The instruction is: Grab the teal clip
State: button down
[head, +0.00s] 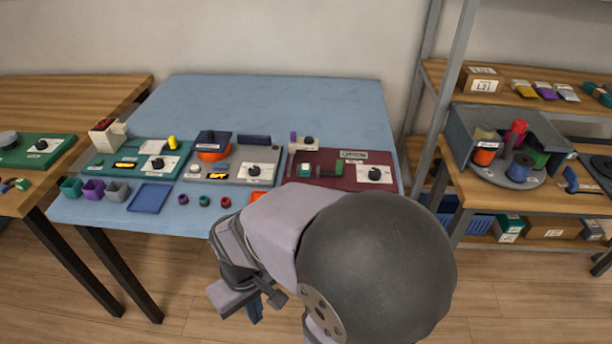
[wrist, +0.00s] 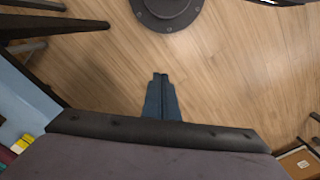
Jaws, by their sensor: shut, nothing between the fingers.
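I cannot tell for sure which thing is the teal clip. A small teal piece (head: 305,171) sits on the maroon board (head: 328,157) at the right of the blue table, and a small teal ring-like piece (head: 204,201) lies near the table's front edge. My gripper (head: 254,311) hangs in front of the table, low over the floor and apart from both pieces. In the wrist view its fingers (wrist: 161,78) are together and empty, with bare floor beyond them.
The blue table (head: 270,100) is clear at the back. Teal (head: 98,167) and grey boards, small bins (head: 94,190) and a blue tray (head: 150,197) fill its front. My arm covers part of the front right edge. A shelf unit (head: 440,110) stands at the right.

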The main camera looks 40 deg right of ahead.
dwell(0.4)
jog(key=c, duration=1.3)
grip_release()
jog(key=shift+c, duration=0.2)
jog(key=shift+w+r, duration=0.1)
jog(key=shift+r, duration=0.05)
